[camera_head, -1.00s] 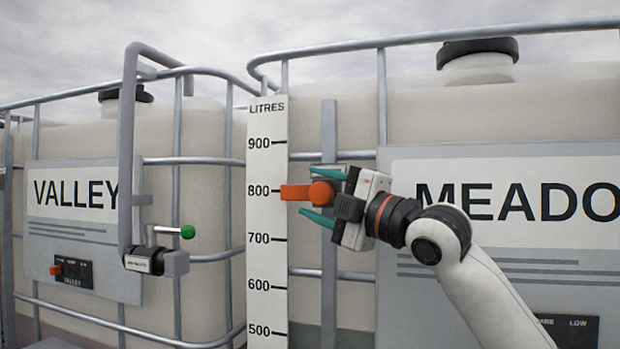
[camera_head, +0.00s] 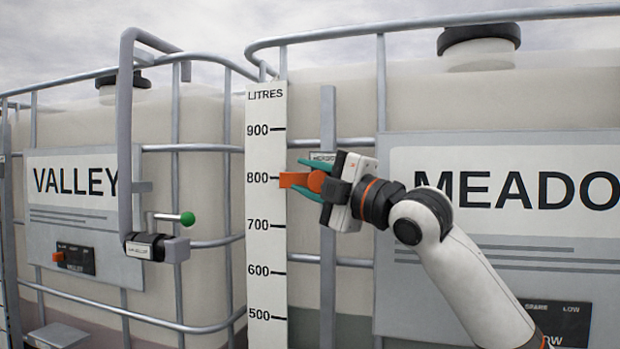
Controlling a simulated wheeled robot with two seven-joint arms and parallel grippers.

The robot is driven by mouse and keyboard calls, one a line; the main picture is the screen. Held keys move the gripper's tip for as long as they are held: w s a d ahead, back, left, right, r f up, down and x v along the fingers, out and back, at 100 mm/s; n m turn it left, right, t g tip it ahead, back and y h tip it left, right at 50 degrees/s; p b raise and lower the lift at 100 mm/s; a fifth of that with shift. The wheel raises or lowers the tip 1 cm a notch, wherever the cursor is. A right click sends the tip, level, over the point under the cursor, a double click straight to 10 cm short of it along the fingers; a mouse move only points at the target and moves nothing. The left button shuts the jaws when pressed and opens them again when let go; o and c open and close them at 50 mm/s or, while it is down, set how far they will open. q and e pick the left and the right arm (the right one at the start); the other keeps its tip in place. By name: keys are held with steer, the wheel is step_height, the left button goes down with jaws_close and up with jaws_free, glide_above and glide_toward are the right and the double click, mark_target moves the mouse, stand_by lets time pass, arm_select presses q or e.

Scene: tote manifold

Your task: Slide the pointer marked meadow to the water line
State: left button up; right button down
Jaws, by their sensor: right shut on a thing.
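The orange pointer (camera_head: 294,180) points left at the white litre scale (camera_head: 265,225), level with about the 800 mark. It sits by a grey vertical rail (camera_head: 328,120) in front of the MEADOW tank (camera_head: 450,95). My right gripper (camera_head: 312,179) is shut on the pointer's round orange knob, with one teal finger above it and one below. A small label plate just above is partly hidden by the gripper. A darker band (camera_head: 350,328) shows low in the MEADOW tank, its top edge near the 500 mark. My left gripper is out of view.
The VALLEY tank (camera_head: 205,120) stands at left. A grey pipe (camera_head: 125,150) with a green-knobbed valve lever (camera_head: 187,218) rises in front of it. Horizontal cage bars cross behind the rail. The rail below the gripper looks clear.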

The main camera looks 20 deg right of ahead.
step_height(320, 180, down, 27)
steer(key=b, duration=1.3)
steer(key=shift+f, duration=0.1)
steer(key=c, duration=1)
jaws_free()
steer(key=shift+s, duration=0.1)
steer(key=b+v, duration=0.4)
steer(key=v, duration=0.8)
